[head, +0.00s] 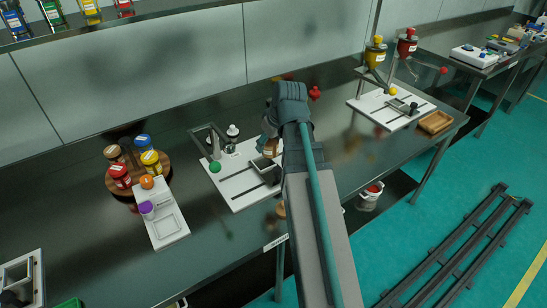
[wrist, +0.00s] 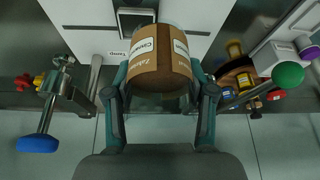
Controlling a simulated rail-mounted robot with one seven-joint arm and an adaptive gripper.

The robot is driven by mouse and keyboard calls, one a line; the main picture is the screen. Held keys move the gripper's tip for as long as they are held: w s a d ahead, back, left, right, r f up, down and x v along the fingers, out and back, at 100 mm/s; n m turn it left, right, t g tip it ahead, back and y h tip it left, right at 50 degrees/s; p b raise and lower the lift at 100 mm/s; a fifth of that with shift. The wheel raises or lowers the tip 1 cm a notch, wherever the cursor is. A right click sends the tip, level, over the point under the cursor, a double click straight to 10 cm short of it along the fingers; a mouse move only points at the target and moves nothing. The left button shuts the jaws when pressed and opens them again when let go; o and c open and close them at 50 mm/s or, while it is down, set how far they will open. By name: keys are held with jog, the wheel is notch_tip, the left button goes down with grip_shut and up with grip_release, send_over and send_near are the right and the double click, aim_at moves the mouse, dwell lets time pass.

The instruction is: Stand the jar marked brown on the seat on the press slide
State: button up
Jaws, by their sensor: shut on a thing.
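My gripper (wrist: 160,88) is shut on a brown jar (wrist: 158,62) with white labels, seen between the fingers in the wrist view. In the head view my gripper (head: 272,132) hangs over the back right of a white board (head: 240,195), and the jar (head: 270,148) shows partly below it. A grey square seat-like piece (head: 262,164) lies on that board just under the jar. I cannot tell whether the jar touches it. A lever with a green ball (head: 215,167) and a metal frame (head: 207,138) stand at the board's left. My arm hides the board's right side.
A round wooden carousel (head: 127,190) with several coloured jars stands left. A white device with an orange ball (head: 146,182) and purple cap is in front of it. Another white board (head: 385,112) with two dispensers stands right, near a wooden tray (head: 436,122).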

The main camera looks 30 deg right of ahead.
jog(key=shift+s+a+f+p, duration=0.2)
jog(key=shift+s+p, duration=0.15)
jog(key=shift+s, duration=0.15)
jog(key=shift+s+a+f+p, duration=0.2)
jog(key=shift+s+p, duration=0.1)
jog(key=shift+s, duration=0.2)
jog(key=shift+s+f, duration=0.1)
jog(key=shift+f, duration=0.1)
jog(key=w+d+f+p, duration=0.3)
jog(key=w+f, duration=0.1)
jog(key=w, duration=0.5)
send_near(259, 160)
jog(key=shift+w+a+f+p, duration=0.1)
jog(key=shift+w+f+p, duration=0.1)
jog(key=shift+w, duration=0.2)
jog(key=shift+w+a+f+p, duration=0.1)
jog(key=shift+w+p, duration=0.1)
jog(key=shift+w, duration=0.2)
jog(key=shift+w+d+f+p, duration=0.15)
jog(key=shift+f+p, duration=0.6)
jog(key=shift+f, duration=1.1)
jog(key=shift+f, duration=0.15)
jog(key=o, duration=1.2)
jog(key=shift+c, duration=0.2)
